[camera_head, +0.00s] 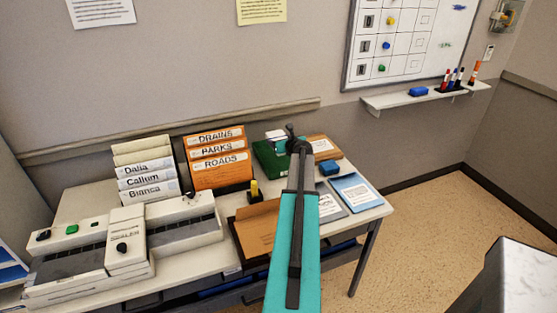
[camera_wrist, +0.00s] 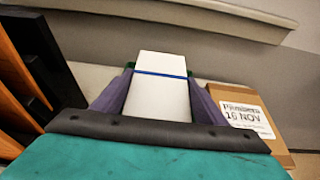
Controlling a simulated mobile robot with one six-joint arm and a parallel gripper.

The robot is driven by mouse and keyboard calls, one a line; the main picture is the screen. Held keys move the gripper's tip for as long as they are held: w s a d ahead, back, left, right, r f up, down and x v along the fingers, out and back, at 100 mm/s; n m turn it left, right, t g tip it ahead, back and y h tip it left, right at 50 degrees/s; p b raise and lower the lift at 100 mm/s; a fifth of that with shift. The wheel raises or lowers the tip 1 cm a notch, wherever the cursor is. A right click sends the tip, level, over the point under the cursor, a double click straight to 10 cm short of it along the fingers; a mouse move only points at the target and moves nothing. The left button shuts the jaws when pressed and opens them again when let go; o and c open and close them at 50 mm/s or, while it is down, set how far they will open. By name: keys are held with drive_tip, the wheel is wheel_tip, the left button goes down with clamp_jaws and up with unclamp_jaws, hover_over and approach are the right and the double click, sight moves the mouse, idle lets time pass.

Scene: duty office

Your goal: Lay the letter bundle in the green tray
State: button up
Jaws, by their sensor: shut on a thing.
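The letter bundle (camera_wrist: 160,98) is a white block with a blue band around it. In the wrist view it is between the two purple fingers of my gripper (camera_wrist: 160,78), which is shut on it. In the head view my gripper (camera_head: 293,137) is at the back of the table, over the green tray (camera_head: 266,160). A white piece of the bundle (camera_head: 275,135) shows there beside it. Small green bits of the tray show behind the fingers in the wrist view. My arm hides part of the tray, and I cannot tell whether the bundle touches its bottom.
A brown box with a white label (camera_wrist: 245,120) stands close right of my gripper. Orange folders (camera_head: 217,160) stand to the left.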

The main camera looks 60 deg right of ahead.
drive_tip(key=shift+s, duration=0.1)
hover_over(281, 163)
drive_tip(key=shift+a+f+p, duration=0.1)
drive_tip(key=shift+f+p, duration=0.2)
drive_tip(key=shift+f, duration=2.85)
drive_tip(key=shift+f, duration=1.9)
drive_tip(key=shift+f, duration=0.1)
drive_tip(key=o, duration=1.1)
drive_tip(key=shift+b+v, duration=1)
drive_tip(key=shift+v, duration=5.05)
